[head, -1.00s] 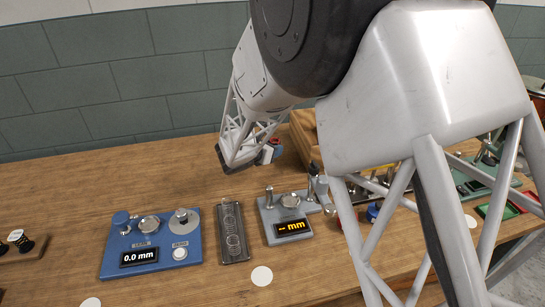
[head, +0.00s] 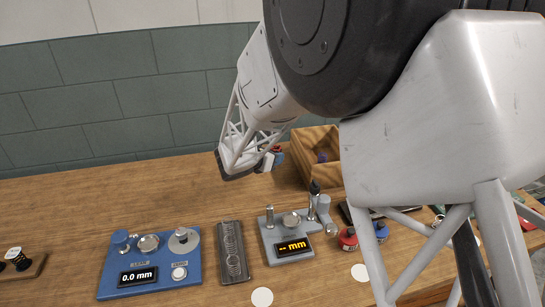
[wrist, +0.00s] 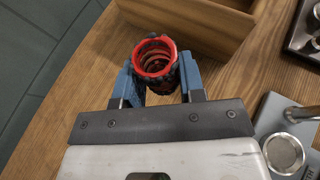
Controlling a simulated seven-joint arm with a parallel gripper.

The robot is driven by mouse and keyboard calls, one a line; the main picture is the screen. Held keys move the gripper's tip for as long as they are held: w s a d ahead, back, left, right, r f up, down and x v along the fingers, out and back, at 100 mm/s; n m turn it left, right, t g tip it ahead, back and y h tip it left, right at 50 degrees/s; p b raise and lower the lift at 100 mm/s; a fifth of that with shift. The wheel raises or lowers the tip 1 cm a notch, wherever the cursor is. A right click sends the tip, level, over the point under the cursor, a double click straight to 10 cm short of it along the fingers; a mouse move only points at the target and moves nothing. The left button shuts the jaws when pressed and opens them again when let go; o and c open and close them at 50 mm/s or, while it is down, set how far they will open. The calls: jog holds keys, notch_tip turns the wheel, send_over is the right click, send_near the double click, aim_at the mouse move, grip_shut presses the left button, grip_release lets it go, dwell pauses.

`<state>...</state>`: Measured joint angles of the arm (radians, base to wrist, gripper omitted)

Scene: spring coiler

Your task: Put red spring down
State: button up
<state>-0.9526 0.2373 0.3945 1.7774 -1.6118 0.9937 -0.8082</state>
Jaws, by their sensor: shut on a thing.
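The red spring (wrist: 155,57) is between the two blue fingers of my gripper (wrist: 157,78) in the wrist view, with its coil opening facing the camera. My gripper is shut on it. In the head view my gripper (head: 272,160) is at the centre, in the air left of the wooden box, and a small red part of the spring (head: 277,150) shows at its tip. My arm hides much of the right side of the table.
A wooden box (head: 292,165) with a purple thing inside stands behind. A blue gauge (head: 150,265) reads 0.0 mm. A grey tray (head: 232,252) and a grey gauge (head: 287,240) stand beside it. Red (head: 347,239) and blue (head: 381,231) bottles stand right. White discs lie in front.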

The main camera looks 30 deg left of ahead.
aim_at(278, 146)
jog(key=shift+w+r, duration=0.15)
jog(key=shift+w+d+r+n+y, duration=0.15)
jog(key=shift+w+r+n+y, duration=0.8)
jog(key=shift+r+y, duration=0.2)
jog(key=shift+w+d+r+n+g+y, duration=0.8)
jog(key=shift+d+r+n+g+y, duration=0.55)
jog(key=shift+r+n+y, duration=2)
jog(key=shift+s+a+f+n+g+y, duration=0.95)
jog(key=shift+s+a+f+n+g, duration=0.65)
jog(key=shift+s+f+n+g, duration=1.45)
jog(key=shift+s+a+f+n+g+y, duration=0.9)
jog(key=shift+s+a+f+n+g, duration=1.2)
jog(key=shift+s, duration=1.85)
jog(key=shift+s+a+f+n+g+y, duration=1.05)
jog(key=shift+s+f+n+g, duration=0.8)
jog(key=shift+s+n+g, duration=1.5)
jog(key=shift+s+a, duration=0.1)
jog(key=shift+s, duration=0.1)
